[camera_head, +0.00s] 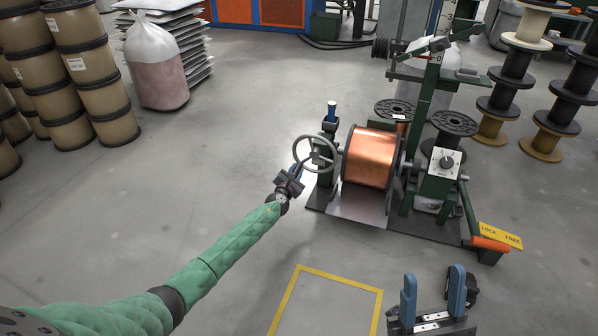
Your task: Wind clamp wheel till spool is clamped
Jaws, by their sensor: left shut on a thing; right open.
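The clamp wheel (331,153), a grey spoked handwheel, stands on the left side of the green winding machine. My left gripper (297,172) is shut on the wheel at the left part of its rim. The copper spool (369,158) sits between the machine's uprights, to the right of the wheel; whether it is gripped tight by the clamp cannot be told. My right gripper (433,290) is at the bottom right, well apart from the machine, with its two blue fingers spread and nothing between them.
A yellow "LOCK FREE" plate (499,235) and an orange-handled lever (489,244) lie at the machine's right front. A yellow floor outline (331,276) is in front. Floor left of the machine is clear.

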